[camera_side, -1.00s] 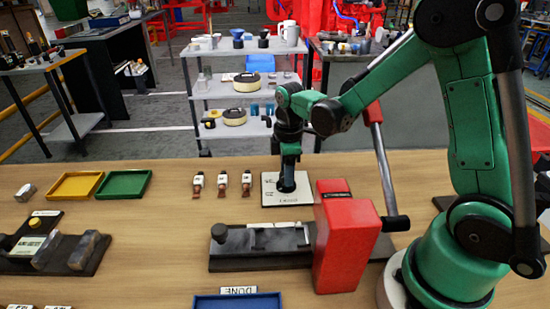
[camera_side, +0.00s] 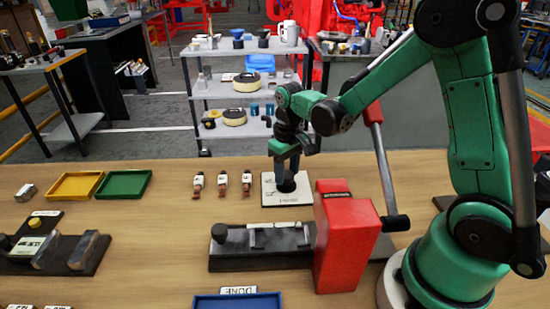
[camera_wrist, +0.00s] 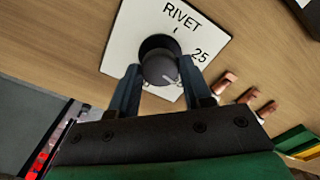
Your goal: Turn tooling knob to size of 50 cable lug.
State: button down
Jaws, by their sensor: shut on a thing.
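The tooling knob (camera_wrist: 160,62) is dark and round, on a white dial plate (camera_wrist: 120,45). The wrist view shows the labels RIVET and 25; the lower part of the dial is hidden by my gripper. A pale mark on the knob's face points toward the lower right in that view, away from RIVET. My gripper (camera_wrist: 165,75) is shut on the knob, one finger on each side. In the side view the plate (camera_side: 268,200) lies behind the red machine and the knob (camera_side: 286,186) is under my fingers. Several copper-ended lugs (camera_side: 222,184) lie left of the plate.
The red machine (camera_side: 345,240), with its lever and dark base (camera_side: 235,262), stands just in front of the plate. A blue tray (camera_side: 200,303) is at the front. Yellow (camera_side: 75,186) and green (camera_side: 124,184) trays lie at the left. Table between them is clear.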

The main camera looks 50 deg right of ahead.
jog(key=m, duration=0.4)
jog(key=shift+m, duration=0.3)
jog(key=m, duration=0.3)
jog(key=shift+m, duration=0.3)
jog(key=m, duration=0.3)
jog(key=shift+m, duration=2.2)
jog(key=shift+c, duration=1.9)
grip_release()
